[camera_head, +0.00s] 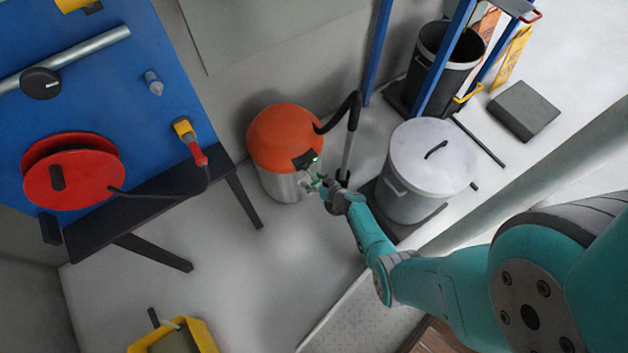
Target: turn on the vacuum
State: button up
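The vacuum (285,140) stands on the floor near the wall, with an orange domed top and a metal lower body. A black hose and a metal wand (349,145) rise at its right side. A small dark panel (305,160) with a green lit spot sits on the front right of the orange top. My gripper (314,184) is at the end of my teal arm, just below this panel and close to the vacuum's body. I cannot tell whether it touches the vacuum. Its fingers are too small to tell whether they are open or shut.
A lidded grey bin (432,158) stands right beside my wrist. A black bucket (447,60) between blue posts is behind it. A blue board with a red cable reel (73,172) and a dark bench (150,198) are at left. A yellow bucket (200,335) is at bottom left; floor between is clear.

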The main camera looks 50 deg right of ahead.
jog(key=shift+d, duration=0.1)
jog(key=shift+s+r, duration=0.2)
jog(key=shift+s, duration=0.3)
jog(key=v, duration=1.1)
jog(key=s+a+g, duration=0.2)
jog(key=s+a, duration=0.5)
jog(key=a, duration=0.3)
jog(key=s+a+r+h, duration=0.2)
jog(key=s+a+r, duration=0.45)
jog(key=s, duration=0.25)
jog(key=s+a+r+n+t, duration=0.1)
jog(key=s+r, duration=0.2)
jog(key=r, duration=0.8)
jog(key=s+a+r+t+y, duration=0.1)
jog(key=s+a+r+t, duration=0.1)
jog(key=r, duration=0.9)
jog(key=s+a+r+n+t+y, duration=0.1)
jog(key=s+r, duration=0.2)
jog(key=r, duration=0.8)
jog(key=shift+s+a+r+n, duration=0.15)
jog(key=shift+s+a+n, duration=0.05)
jog(key=shift+s+n, duration=0.1)
